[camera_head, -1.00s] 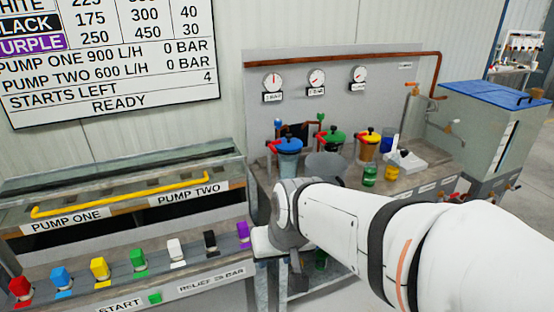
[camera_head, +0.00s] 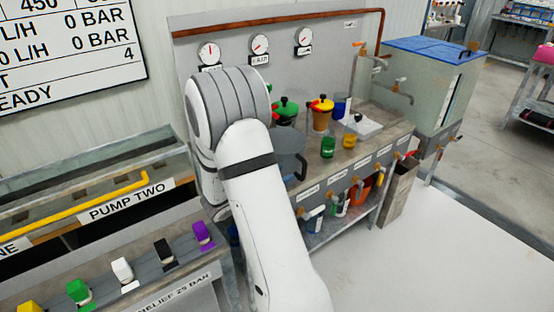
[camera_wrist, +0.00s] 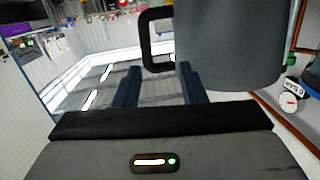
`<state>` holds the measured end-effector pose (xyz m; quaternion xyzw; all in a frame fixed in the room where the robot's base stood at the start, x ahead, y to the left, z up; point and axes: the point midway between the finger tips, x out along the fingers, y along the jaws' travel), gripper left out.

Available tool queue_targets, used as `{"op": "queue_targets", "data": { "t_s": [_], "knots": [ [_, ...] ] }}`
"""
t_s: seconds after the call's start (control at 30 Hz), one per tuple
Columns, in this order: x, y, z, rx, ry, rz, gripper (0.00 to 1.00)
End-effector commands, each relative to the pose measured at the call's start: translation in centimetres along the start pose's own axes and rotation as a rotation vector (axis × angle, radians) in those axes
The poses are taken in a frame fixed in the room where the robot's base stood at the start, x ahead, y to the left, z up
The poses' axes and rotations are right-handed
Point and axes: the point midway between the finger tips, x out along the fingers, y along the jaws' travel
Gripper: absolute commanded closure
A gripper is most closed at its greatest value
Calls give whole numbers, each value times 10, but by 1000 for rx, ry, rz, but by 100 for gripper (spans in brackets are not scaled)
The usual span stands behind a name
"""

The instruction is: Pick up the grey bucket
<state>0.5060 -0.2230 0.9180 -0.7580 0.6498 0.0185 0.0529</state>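The grey bucket (camera_head: 288,148) stands near the front of the pump bench in the head view, partly hidden behind my arm. My gripper is hidden behind my arm in the head view.
A green glass (camera_head: 328,147), a yellow glass (camera_head: 350,141) and a blue cup (camera_head: 339,108) stand on the bench (camera_head: 388,135) near the bucket. A control panel with coloured switches (camera_head: 203,235) is at left. The floor at right is clear.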

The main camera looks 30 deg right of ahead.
Motion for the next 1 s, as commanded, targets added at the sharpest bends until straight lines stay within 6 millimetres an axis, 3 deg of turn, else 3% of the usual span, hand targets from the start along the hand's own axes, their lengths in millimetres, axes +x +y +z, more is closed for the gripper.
{"op": "queue_targets", "data": {
  "t_s": [0.23,0.73,1.0],
  "knots": [
    [8,24,2,-53,100,129,63],
    [71,25,-3,-51,101,125,63],
    [78,25,-3,-52,101,120,63]
  ]
}}
